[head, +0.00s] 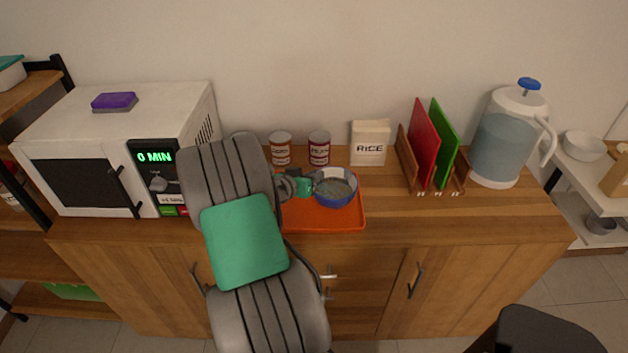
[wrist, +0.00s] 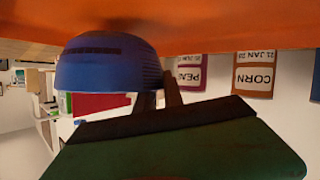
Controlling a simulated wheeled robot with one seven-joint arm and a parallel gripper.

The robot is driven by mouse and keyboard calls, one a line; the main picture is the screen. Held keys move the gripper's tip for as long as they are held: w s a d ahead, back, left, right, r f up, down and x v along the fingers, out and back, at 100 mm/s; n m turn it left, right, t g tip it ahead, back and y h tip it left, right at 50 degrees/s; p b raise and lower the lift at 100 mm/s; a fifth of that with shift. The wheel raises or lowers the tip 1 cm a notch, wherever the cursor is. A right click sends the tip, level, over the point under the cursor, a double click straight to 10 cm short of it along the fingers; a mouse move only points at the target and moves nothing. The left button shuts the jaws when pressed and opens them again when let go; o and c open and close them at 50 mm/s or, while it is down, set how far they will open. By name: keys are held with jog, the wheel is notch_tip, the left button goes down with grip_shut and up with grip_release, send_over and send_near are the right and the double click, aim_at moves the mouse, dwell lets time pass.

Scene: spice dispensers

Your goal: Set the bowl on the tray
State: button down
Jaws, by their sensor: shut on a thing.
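The blue bowl (head: 335,201) has a greyish inside and is upright over the right part of the orange tray (head: 350,222) in the head view. I cannot tell whether base and tray touch. My arm hides the left part of the tray.
Two cans (head: 281,148) (head: 319,148) and a rice box (head: 369,143) stand behind the tray. A rack with red (head: 424,143) and green boards (head: 445,143) and a water jug (head: 505,140) are to the right. A microwave (head: 85,180) stands left. Counter front right is clear.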

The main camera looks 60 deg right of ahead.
jog(key=shift+f, duration=0.95)
jog(key=c, duration=1.5)
grip_release()
jog(key=shift+o, duration=0.2)
